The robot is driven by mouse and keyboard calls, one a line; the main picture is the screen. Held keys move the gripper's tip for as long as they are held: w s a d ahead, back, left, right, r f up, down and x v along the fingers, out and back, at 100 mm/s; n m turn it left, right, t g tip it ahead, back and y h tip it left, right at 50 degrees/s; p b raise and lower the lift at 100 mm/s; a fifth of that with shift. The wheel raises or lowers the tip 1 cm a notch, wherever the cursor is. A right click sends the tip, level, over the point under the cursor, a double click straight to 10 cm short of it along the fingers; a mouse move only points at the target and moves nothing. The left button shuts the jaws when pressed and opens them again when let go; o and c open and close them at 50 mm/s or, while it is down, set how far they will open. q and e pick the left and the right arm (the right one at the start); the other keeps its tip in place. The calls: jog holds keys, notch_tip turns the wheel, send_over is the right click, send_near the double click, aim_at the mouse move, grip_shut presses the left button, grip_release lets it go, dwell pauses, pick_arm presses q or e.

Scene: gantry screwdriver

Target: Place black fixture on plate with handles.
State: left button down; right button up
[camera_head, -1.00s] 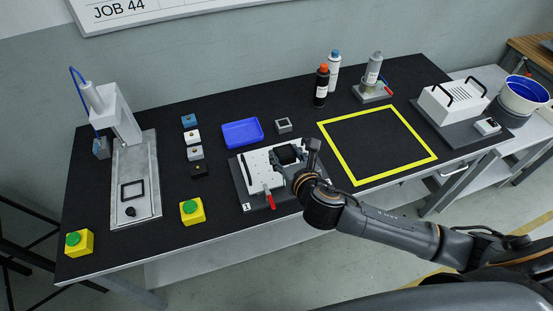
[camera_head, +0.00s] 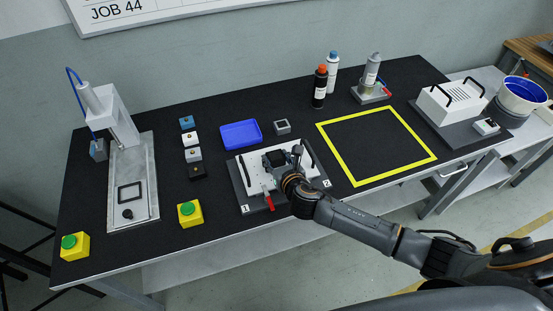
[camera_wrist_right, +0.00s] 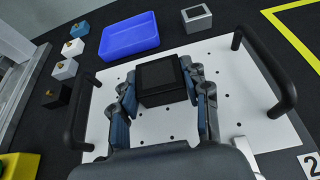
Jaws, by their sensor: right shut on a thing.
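The white plate with black handles (camera_head: 254,180) lies on a dark base near the table's front edge. It also fills the middle of the right wrist view (camera_wrist_right: 215,122), one handle on each side. My right gripper (camera_head: 280,160) is above the plate, between the handles. It is shut on the black fixture (camera_wrist_right: 160,75), a square block with a dark recessed top, one finger on each side. Whether the fixture touches the plate is unclear. My left gripper is not in view.
A blue tray (camera_head: 241,133) and a small grey block (camera_head: 282,127) stand behind the plate. Small cubes (camera_head: 193,155) and a green-buttoned yellow box (camera_head: 189,214) are to the left. A red clamp lever (camera_head: 268,202) is at the plate's front. The yellow-outlined area (camera_head: 372,183) is empty.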

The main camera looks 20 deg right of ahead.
jog(key=o, duration=1.2)
jog(key=shift+f, duration=0.15)
jog(key=shift+o, duration=0.2)
jog(key=shift+r, duration=0.25)
jog(key=v, duration=1.2)
jog(key=shift+s+f, duration=0.1)
